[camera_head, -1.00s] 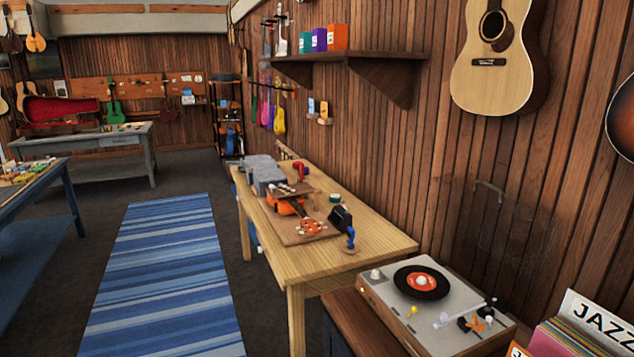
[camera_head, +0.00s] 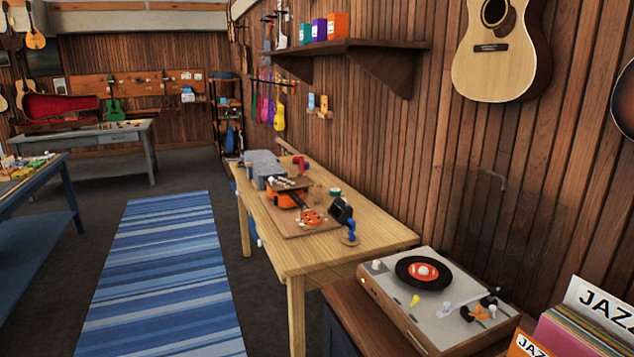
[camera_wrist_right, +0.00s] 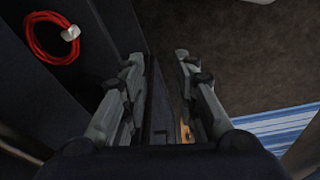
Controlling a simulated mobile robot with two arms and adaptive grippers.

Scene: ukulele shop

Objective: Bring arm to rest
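My right gripper (camera_wrist_right: 157,62) shows in the right wrist view. Its two fingers stand apart with a clear gap, and nothing is held between them. Dark surfaces and the floor show behind the fingers. Neither gripper nor arm shows in the head view, so my left gripper is out of sight.
A wooden workbench (camera_head: 350,249) holds an orange ukulele (camera_head: 290,199). A turntable (camera_head: 385,283) is nearer, at lower right. A striped blue rug (camera_head: 160,270) lies on open floor at left. The right wrist view shows a red coiled cable (camera_wrist_right: 31,41) near a dark surface.

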